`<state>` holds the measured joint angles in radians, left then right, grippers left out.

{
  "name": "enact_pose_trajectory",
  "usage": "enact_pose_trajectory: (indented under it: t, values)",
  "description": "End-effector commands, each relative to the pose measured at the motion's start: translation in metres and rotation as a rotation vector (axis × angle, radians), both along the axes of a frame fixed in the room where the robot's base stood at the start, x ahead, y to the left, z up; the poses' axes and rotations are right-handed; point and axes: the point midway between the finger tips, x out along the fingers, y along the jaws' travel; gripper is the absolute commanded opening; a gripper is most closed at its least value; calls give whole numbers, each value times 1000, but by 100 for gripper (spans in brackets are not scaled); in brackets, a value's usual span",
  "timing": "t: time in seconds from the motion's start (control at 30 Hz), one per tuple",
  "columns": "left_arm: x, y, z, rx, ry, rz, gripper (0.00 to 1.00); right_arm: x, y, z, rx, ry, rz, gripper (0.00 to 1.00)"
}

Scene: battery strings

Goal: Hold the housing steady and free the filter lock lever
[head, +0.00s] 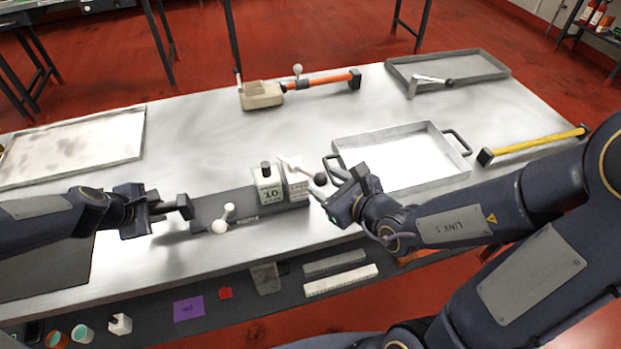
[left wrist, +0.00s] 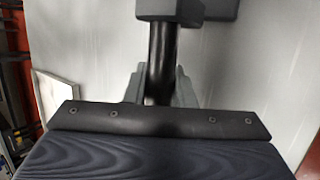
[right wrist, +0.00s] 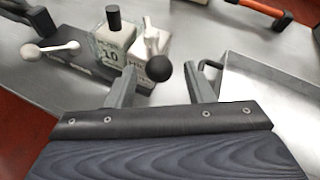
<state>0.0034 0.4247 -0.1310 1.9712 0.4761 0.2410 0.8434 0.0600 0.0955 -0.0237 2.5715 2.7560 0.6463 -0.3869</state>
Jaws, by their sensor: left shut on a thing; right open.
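The housing (head: 237,204) is a dark grey block lying on the metal table, with a white unit marked 10 (head: 268,190) near its right end. A lever with a white arm and black ball knob (head: 319,179) reaches right from beside that unit. A second white lever (head: 222,220) sits at the housing's front left. My left gripper (head: 188,207) is shut on a black grip at the housing's left end; in the left wrist view its fingers (left wrist: 160,88) close around a black bar. My right gripper (head: 330,177) is open beside the black knob, which also shows near its left finger (right wrist: 158,68).
An empty tray with black handles (head: 350,172) stands just right of the housing. A yellow bar (head: 535,145), an orange-handled tool (head: 330,83) and a back tray (head: 400,66) lie farther off. A shallow tray (head: 140,135) is at left.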

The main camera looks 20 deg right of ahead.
Motion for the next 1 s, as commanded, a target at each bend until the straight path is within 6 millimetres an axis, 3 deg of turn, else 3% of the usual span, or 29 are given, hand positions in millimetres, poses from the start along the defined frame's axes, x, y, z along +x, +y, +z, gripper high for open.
enact_pose_trajectory:
  t: [0.03, 0.3, 0.7, 0.87, 1.0]
  values:
    - [-5, -2, -7, -3, 20, -7, 0, -7, -4, 4, 0, -6, -4, 48]
    - [-5, -2, -7, -2, 20, -6, 0, -35, -12, 15, 1, -3, 0, 48]
    - [-5, -1, -7, -1, 21, -6, 0, -42, -14, 17, 0, 2, 2, 48]
    - [-5, -1, -7, -1, 20, -6, 0, -33, -17, 23, -26, -34, 15, 28]
    - [-5, -1, -7, -1, 21, -6, 0, 0, -32, 46, -159, -196, 87, 10]
